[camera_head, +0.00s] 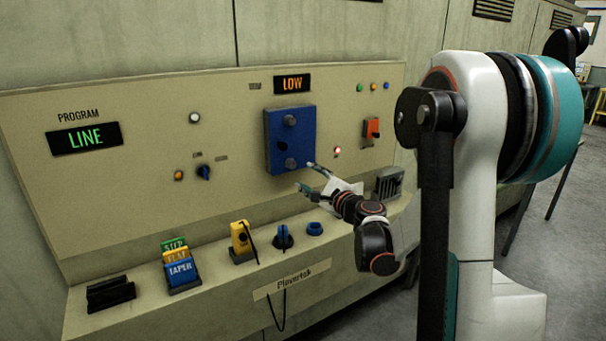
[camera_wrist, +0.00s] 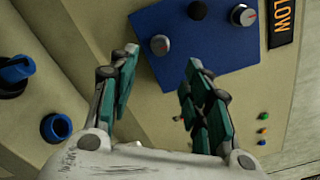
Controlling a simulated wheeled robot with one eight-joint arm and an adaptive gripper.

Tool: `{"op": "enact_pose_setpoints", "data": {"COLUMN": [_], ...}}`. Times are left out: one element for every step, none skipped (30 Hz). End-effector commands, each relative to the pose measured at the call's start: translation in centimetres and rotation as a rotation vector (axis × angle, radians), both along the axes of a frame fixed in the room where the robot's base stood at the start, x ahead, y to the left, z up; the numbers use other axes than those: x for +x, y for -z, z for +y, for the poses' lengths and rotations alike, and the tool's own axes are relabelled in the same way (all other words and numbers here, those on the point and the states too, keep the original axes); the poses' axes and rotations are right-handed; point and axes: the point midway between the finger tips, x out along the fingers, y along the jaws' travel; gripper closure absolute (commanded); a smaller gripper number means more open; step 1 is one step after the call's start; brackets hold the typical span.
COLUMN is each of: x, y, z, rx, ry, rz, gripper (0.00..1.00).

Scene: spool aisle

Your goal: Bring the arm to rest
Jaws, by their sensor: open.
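My gripper (camera_head: 309,178) is in front of the control panel (camera_head: 150,150), just below and beside the lower right corner of a blue plate (camera_head: 268,140) with several knobs. Its two teal-padded fingers are spread apart and empty. In the wrist view, the open gripper (camera_wrist: 160,80) reaches towards the blue plate (camera_wrist: 210,62), with a grey knob (camera_wrist: 160,44) seen beyond the gap between the fingers. My arm extends from the right side of the head view, with its wrist over the panel's ledge. Whether a finger touches the plate cannot be told.
The ledge below holds coloured cards (camera_head: 180,270), a yellow device (camera_head: 241,240), a blue-topped piece (camera_head: 284,238) and a blue ring (camera_head: 315,228). An orange switch (camera_head: 372,127) and a dark slotted block (camera_head: 389,182) are near my arm. Open floor (camera_head: 570,230) lies at right.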

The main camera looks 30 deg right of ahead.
Motion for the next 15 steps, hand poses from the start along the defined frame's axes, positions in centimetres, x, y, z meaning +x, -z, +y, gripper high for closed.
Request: {"op": "enact_pose_setpoints", "data": {"x": [-0.7,-1.0,-1.3,-1.5,-1.6,-1.8,-1.9,-1.9,-1.9,-1.9,-1.9,-1.9,-1.9,-1.9,-1.9], "y": [0.0,0.0,0.0,0.0,0.0,0.0,0.0,0.0,0.0,0.0,0.0,0.0,0.0,0.0,0.0], "z": [-0.1,-0.1,-0.1,-0.1,-0.1,-0.1,-0.1,-0.1,-0.1,-0.1,-0.1,-0.1,-0.1,-0.1,-0.1], "rx": [0.000,0.000,0.000,0.000,0.000,0.000,0.000,0.000,0.000,0.000,0.000,0.000,0.000,0.000,0.000], "ry": [0.001,0.001,0.001,0.001,0.001,0.001,0.000,0.000,0.000,0.000,0.000,0.000,0.000,0.000,0.000], "rz": [0.000,0.000,0.000,0.000,0.000,0.001,0.000,0.000,0.000,0.000,0.000,0.000,0.000,0.000,0.000], "gripper": [0.55,0.55,0.55,0.55,0.55,0.55,0.55,0.55,0.55,0.55,0.55,0.55,0.55,0.55,0.55]}}
